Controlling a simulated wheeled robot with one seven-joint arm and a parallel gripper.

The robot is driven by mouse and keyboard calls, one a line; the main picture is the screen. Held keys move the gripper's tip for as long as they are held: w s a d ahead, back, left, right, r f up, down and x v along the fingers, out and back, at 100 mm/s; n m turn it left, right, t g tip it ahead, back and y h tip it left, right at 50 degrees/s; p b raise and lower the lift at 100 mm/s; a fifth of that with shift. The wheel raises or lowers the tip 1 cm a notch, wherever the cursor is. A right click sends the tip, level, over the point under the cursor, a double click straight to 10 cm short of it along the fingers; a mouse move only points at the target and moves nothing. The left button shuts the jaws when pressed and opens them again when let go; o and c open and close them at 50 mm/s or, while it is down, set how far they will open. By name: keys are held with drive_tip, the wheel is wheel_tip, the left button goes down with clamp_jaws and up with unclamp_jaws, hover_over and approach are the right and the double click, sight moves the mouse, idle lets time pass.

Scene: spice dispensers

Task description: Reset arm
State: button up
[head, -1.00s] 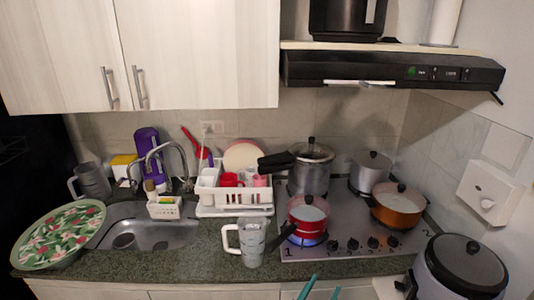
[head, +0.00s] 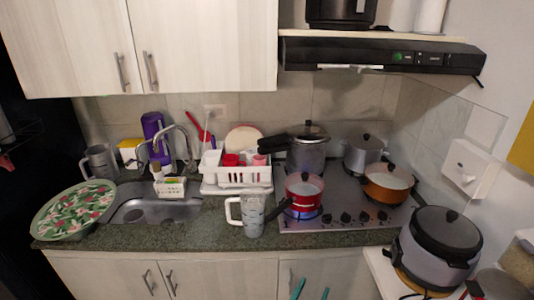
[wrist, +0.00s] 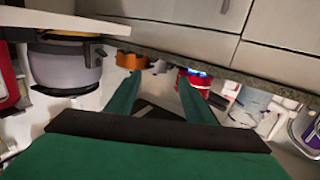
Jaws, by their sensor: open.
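My gripper (head: 311,291) shows at the bottom edge of the head view as two teal fingertips, in front of the lower cabinets and below the counter edge. In the wrist view, my gripper (wrist: 158,82) has its two teal fingers spread apart with nothing between them. It is open and empty. The rest of my arm is out of the head view.
The counter (head: 140,234) edge is above my fingertips. A clear mug (head: 252,215) stands near it. A red pot (head: 303,191) sits over a lit blue flame on the stove (head: 340,222). A rice cooker (head: 440,247) stands on a white surface at the right.

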drive_tip(key=s+a+f+n+y, duration=0.25)
drive_tip(key=s+a+f, duration=0.25)
drive_tip(key=s, duration=0.3)
drive_tip(key=s+a+f+n+y, duration=0.25)
drive_tip(key=s+a+f, duration=0.2)
drive_tip(key=s, duration=0.35)
drive_tip(key=s+a+r+y, duration=0.1)
drive_tip(key=s+r, duration=0.2)
drive_tip(key=s, duration=0.7)
drive_tip(key=s+a+r+y, duration=0.2)
drive_tip(key=s+r, duration=0.1)
drive_tip(key=s, duration=0.8)
drive_tip(key=shift+a+r, duration=0.15)
drive_tip(key=shift+a, duration=0.15)
